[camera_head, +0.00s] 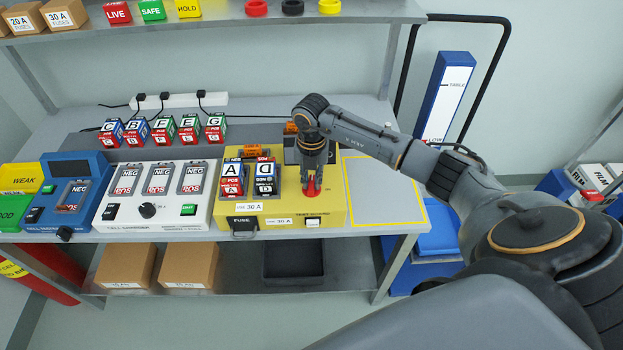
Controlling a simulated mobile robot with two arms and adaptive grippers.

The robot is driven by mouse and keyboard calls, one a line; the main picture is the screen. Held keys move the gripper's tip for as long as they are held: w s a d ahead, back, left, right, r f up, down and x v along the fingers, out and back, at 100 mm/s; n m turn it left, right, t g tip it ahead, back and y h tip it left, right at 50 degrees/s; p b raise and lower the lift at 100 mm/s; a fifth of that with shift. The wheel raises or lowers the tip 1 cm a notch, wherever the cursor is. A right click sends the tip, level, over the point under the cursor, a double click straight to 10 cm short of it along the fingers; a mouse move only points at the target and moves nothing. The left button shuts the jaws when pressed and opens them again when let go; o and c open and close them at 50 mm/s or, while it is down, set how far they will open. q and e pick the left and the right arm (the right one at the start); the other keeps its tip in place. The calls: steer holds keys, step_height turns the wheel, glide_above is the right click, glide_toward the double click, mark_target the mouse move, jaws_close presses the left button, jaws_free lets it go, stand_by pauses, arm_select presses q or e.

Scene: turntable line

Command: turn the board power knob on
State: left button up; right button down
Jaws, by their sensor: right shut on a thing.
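The yellow test board (331,208) stands on the bench right of centre. Two battery blocks, A (232,178) and D (265,178), stand on its left part. My right gripper (312,187) points down over the right part of the board, at a red knob (312,191). It is shut on the red knob, and its fingers hide most of it, so I cannot tell which way the knob is turned. A white switch (313,221) and a dark fuse holder (243,225) are on the board's front. My left gripper is out of view.
A white cell charger (150,222) and a blue tester (68,210) stand left of the board. Several battery blocks (163,132) stand behind them. A yellow outlined area (377,190) right of the board is clear. A shelf (225,22) runs above.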

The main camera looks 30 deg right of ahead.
steer(key=m, duration=0.8)
steer(key=shift+r, duration=0.1)
steer(key=m+p, duration=0.1)
steer(key=m, duration=0.3)
steer(key=shift+m, duration=0.3)
steer(key=shift+w+d+m+p, duration=0.1)
steer(key=shift+m+p, duration=0.6)
steer(key=shift+m, duration=1.2)
steer(key=c, duration=1.3)
jaws_free()
